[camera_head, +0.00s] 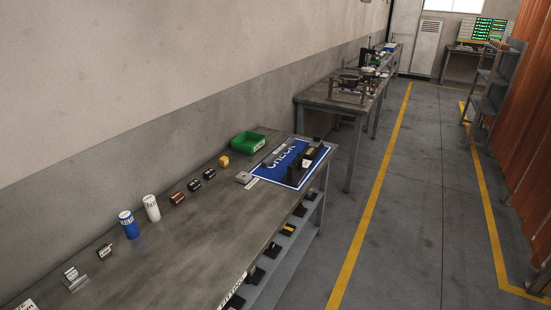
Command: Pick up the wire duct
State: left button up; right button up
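No thing in the head view is plainly a wire duct; the pieces are too small to tell. A dark upright part (296,172) stands on the blue mat (268,174) at the far end of the near workbench (185,240). A pale, flat grey piece (76,284) lies at the bench's near left, beside a small labelled block (71,272). Neither of my grippers shows in this view.
A second bench (345,100) stands beyond. The grey floor (425,190) to the right is clear.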

aim_at(267, 162)
jog(key=i+l, duration=0.2)
jog(key=i+u, duration=0.1)
jog(key=u, duration=0.3)
jog(key=i+l+u, duration=0.1)
jog(key=u, duration=0.3)
jog(key=l+u, duration=0.2)
jog(key=u, duration=0.2)
jog(key=i+l+u, duration=0.2)
jog(key=l, duration=0.15)
jog(key=l+u, duration=0.2)
jog(key=l, duration=0.15)
jog(key=i+l+u, duration=0.2)
jog(key=l, duration=0.15)
jog(key=l+u, duration=0.25)
jog(key=l, duration=0.85)
jog(key=i+l, duration=0.1)
jog(key=l, duration=1.7)
jog(key=i+u, duration=0.05)
jog(key=i, duration=0.05)
